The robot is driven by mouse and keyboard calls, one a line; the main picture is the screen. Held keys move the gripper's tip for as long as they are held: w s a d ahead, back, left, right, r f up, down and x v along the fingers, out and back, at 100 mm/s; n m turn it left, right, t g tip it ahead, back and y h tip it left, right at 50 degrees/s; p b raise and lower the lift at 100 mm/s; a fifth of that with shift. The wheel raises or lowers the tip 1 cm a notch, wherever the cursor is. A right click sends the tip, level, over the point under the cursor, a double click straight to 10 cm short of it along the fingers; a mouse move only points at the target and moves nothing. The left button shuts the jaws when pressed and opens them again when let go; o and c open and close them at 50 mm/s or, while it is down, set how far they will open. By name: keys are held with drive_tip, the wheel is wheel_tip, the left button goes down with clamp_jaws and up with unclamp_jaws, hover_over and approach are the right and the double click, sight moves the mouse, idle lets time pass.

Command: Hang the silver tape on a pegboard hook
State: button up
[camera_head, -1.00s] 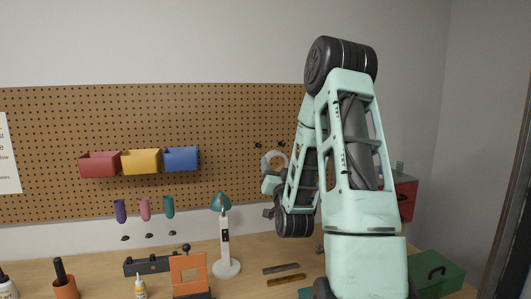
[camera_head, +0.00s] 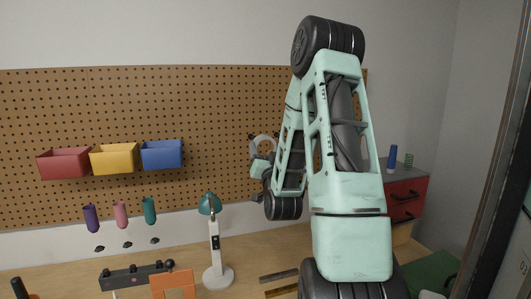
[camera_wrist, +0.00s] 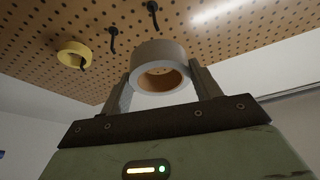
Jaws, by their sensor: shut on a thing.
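The silver tape (camera_wrist: 176,55) is a grey roll held between the two fingers of my gripper (camera_wrist: 160,82) in the wrist view. It also shows as a pale ring (camera_head: 263,144) in the head view, in front of the pegboard (camera_head: 80,105). My gripper (camera_head: 261,168) is shut on it, and my arm hides part of the board. In the wrist view, black hooks (camera_wrist: 153,15) and (camera_wrist: 113,42) stick out of the pegboard beyond the roll. The roll appears apart from them. A yellow tape roll (camera_wrist: 72,50) hangs on a hook at the left.
Red (camera_head: 65,163), yellow (camera_head: 114,159) and blue (camera_head: 162,154) bins hang on the board's left. Screwdriver-like handles (camera_head: 121,215) hang below. A red drawer cabinet (camera_head: 407,200) stands at right.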

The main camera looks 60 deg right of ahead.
drive_tip(key=shift+f, duration=0.15)
drive_tip(key=w+d+f+b, duration=0.1)
drive_tip(key=w+d+b, duration=0.4)
drive_tip(key=w+d, duration=0.3)
drive_tip(key=shift+w+d+f, duration=0.15)
drive_tip(key=shift+w+f, duration=0.1)
drive_tip(key=shift+w, duration=0.7)
idle(0.5)
drive_tip(key=shift+f, duration=0.15)
idle(0.5)
drive_tip(key=o, duration=1.1)
drive_tip(key=shift+c, duration=0.2)
drive_tip(key=shift+b, duration=0.3)
drive_tip(key=s+a+b, duration=0.3)
drive_tip(key=s+a, duration=0.2)
drive_tip(key=s, duration=0.1)
